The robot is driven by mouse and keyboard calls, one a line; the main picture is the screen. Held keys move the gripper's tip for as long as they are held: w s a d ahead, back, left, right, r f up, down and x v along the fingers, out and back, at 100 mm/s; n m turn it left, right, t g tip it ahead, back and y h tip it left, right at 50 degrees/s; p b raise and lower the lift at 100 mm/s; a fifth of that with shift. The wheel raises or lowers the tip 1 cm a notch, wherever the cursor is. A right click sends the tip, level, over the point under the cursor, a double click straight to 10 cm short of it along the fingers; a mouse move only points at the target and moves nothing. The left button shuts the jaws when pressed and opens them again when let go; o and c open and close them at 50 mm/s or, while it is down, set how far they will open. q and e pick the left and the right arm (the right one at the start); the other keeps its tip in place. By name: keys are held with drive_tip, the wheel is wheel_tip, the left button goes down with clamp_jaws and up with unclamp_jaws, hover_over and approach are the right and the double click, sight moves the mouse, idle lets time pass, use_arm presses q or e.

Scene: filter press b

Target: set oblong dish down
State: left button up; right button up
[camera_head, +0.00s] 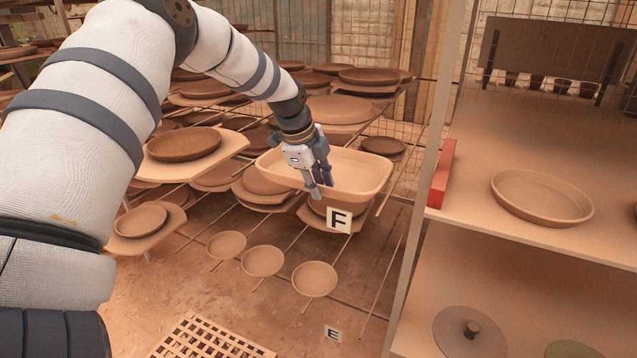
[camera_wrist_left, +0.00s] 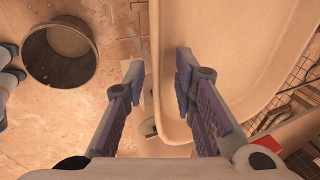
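The oblong dish (camera_head: 357,172) is a pale tan, deep rectangular dish with rounded corners, at the rack's right side above the F label (camera_head: 339,219). It looks level; whether it bears on the rack is hidden. My left gripper (camera_head: 321,190) points down at its near rim. In the left wrist view the dish (camera_wrist_left: 230,50) fills the upper right. My left gripper (camera_wrist_left: 158,70) has its fingers apart, one outside the rim and one over the inside, with a gap showing beside the wall.
Rack shelves hold several round dishes, including a dark one (camera_head: 183,144). Small bowls (camera_head: 315,279) sit low in front. On the right, a shelf post (camera_head: 433,170), a red block (camera_head: 443,174) and an oval dish (camera_head: 541,196) stand close by. A pot (camera_wrist_left: 60,52) shows in the wrist view.

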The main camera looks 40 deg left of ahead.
use_arm(q)
drive_tip(key=shift+r, duration=0.25)
drive_tip(key=p+v, duration=0.2)
drive_tip(key=v, duration=1)
drive_tip(key=s+d+f+n+g, duration=0.1)
drive_tip(key=s+d+f+n, duration=0.15)
drive_tip(key=d+f, duration=0.45)
drive_tip(key=s+d+f+n+g, duration=0.1)
drive_tip(key=s+d+f+n, duration=0.2)
drive_tip(key=f, duration=0.7)
drive_tip(key=s+d+f+n+g, duration=0.1)
drive_tip(key=s+d+f, duration=0.35)
drive_tip(key=f, duration=0.45)
drive_tip(key=s+d+f+n+g, duration=0.1)
drive_tip(key=s+d+f+n, duration=0.2)
drive_tip(key=s, duration=0.4)
drive_tip(key=s+d+f+n+g, duration=0.1)
drive_tip(key=s+d+f, duration=0.2)
drive_tip(key=s+f, duration=0.3)
drive_tip(key=s+d+n+g, duration=0.1)
drive_tip(key=s+d+n, duration=0.2)
drive_tip(key=s, duration=1.5)
drive_tip(key=shift+d+r+n+g, duration=0.2)
drive_tip(key=shift+r+n+g, duration=0.15)
drive_tip(key=shift+n, duration=0.4)
use_arm(e)
drive_tip(key=w+r+t, duration=0.1)
drive_tip(key=w+r, duration=0.1)
drive_tip(key=shift+w+r, duration=0.4)
